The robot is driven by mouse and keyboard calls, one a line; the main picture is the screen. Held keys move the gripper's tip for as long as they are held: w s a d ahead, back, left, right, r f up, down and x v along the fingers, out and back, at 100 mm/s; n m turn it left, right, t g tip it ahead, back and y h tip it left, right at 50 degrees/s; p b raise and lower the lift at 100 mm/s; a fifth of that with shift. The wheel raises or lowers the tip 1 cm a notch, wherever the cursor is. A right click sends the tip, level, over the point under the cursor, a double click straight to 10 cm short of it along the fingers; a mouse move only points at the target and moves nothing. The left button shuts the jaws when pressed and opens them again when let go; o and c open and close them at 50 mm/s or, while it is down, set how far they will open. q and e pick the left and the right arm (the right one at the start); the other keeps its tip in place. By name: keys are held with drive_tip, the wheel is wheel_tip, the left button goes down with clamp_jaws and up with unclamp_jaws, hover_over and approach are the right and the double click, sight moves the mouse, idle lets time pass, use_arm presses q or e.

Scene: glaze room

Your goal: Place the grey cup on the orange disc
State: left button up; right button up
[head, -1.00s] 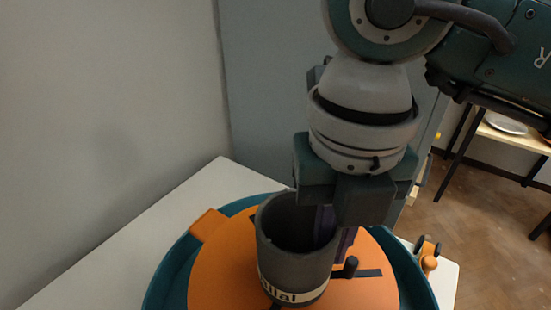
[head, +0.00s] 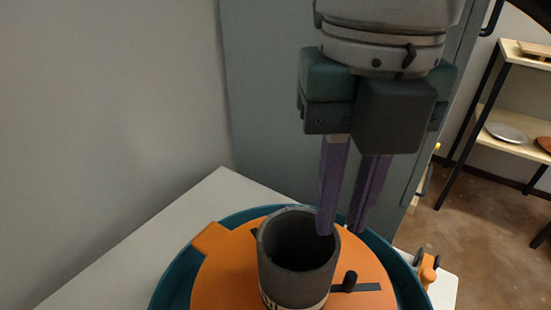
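The grey cup (head: 285,275) stands upright on the orange disc (head: 218,276), with a pale lettered band low on its side. The disc sits inside a teal round basin (head: 172,283). My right gripper (head: 342,228) is above the cup's right rim, its two purple fingers pointing down and spread apart with nothing between them. One fingertip overlaps the cup's rim in the picture; I cannot tell whether it touches. The cup's base is cut off by the lower picture edge. My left gripper is not in view.
A white table (head: 120,252) carries the basin. A small orange clamp-like part (head: 428,269) is at the basin's right. A grey-green cabinet (head: 270,120) stands behind. A shelf (head: 510,148) with plates is at the far right.

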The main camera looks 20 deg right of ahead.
wheel_tip(320, 180, up, 4)
drive_tip(key=shift+r+p, duration=0.15)
drive_tip(key=shift+p, duration=0.35)
idle(1.0)
